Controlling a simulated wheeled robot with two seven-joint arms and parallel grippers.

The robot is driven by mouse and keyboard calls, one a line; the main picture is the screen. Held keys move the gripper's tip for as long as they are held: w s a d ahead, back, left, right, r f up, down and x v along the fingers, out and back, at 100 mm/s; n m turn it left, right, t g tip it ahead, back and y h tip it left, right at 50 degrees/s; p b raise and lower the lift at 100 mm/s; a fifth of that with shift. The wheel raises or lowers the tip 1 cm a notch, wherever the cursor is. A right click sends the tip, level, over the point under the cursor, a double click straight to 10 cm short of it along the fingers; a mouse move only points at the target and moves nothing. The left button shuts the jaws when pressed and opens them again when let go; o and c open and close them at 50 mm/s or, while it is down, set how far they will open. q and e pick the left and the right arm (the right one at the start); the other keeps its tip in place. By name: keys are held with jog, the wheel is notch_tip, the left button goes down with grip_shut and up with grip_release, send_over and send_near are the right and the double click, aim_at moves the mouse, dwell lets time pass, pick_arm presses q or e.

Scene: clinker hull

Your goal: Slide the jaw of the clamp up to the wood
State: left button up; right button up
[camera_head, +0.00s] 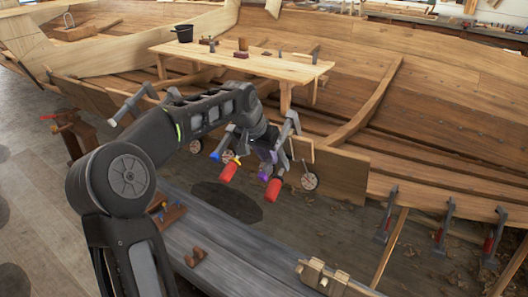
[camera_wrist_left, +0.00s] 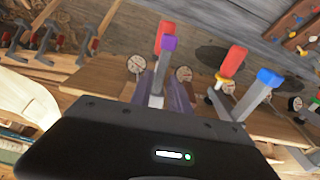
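A grey bar clamp with a red handle (camera_head: 273,190) and a purple bar end (camera_head: 263,176) hangs at the plank edge of the hull (camera_head: 340,172). In the left wrist view its red handle (camera_wrist_left: 162,38), purple end (camera_wrist_left: 169,43) and grey bar (camera_wrist_left: 157,84) show beyond my gripper. My left gripper (camera_head: 266,152) is at this clamp, its fingers around or beside the bar. Whether they touch it is not clear. A second clamp, with a red handle (camera_head: 229,171) and a blue end (camera_head: 214,156), stands to the left; its yellow part (camera_wrist_left: 219,85) shows in the wrist view.
Several clamps with red grips (camera_head: 440,230) stand along the plank at right. A wooden table (camera_head: 225,54) with small tools is inside the hull. A grey bench (camera_head: 235,245) with wooden pieces is in front. Round discs (camera_head: 309,181) sit by the clamps.

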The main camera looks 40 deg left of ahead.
aim_at(282, 154)
pick_arm(q)
jog(key=shift+w+f, duration=0.3)
jog(key=shift+f, duration=0.35)
jog(key=shift+w+r, duration=0.15)
jog(key=shift+c, duration=0.4)
jog(key=shift+w+a+r+p, duration=0.15)
jog(key=shift+w+r+p, duration=0.1)
jog(key=shift+w+p, duration=0.5)
jog(key=shift+w+r+p, duration=0.15)
jog(key=shift+p, duration=0.3)
jog(key=shift+w+r+p, duration=0.1)
jog(key=shift+w+p, duration=0.25)
jog(key=shift+s+f+b, duration=0.25)
jog(key=shift+b, duration=0.25)
jog(key=shift+s, duration=0.25)
